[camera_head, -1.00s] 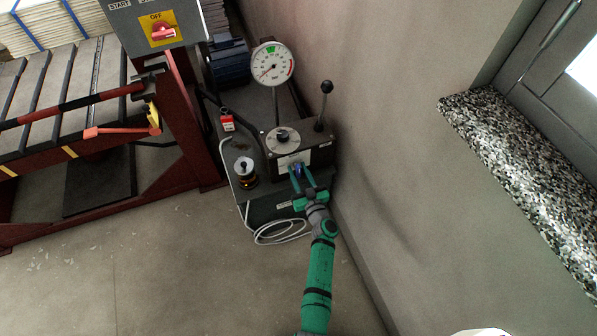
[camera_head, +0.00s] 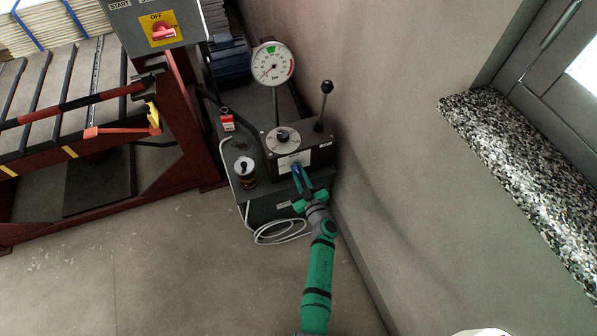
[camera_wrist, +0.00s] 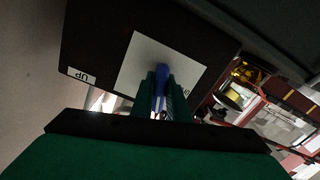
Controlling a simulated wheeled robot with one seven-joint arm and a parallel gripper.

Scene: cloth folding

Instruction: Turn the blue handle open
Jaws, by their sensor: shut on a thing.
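In the head view the blue handle (camera_head: 296,168) is small and partly covered by my fingers. My gripper (camera_head: 299,176) reaches up to the box front from below. In the wrist view my gripper (camera_wrist: 160,92) has its two green fingers close together, one on each side of the handle, shut on it. The lower part of the handle is hidden between the fingers.
A round gauge (camera_head: 272,64) and a black-knobbed lever (camera_head: 323,105) stand above the box. A small can (camera_head: 245,169) and a coiled white cable (camera_head: 280,232) are at its left and below. The wall (camera_head: 385,140) is close on the right.

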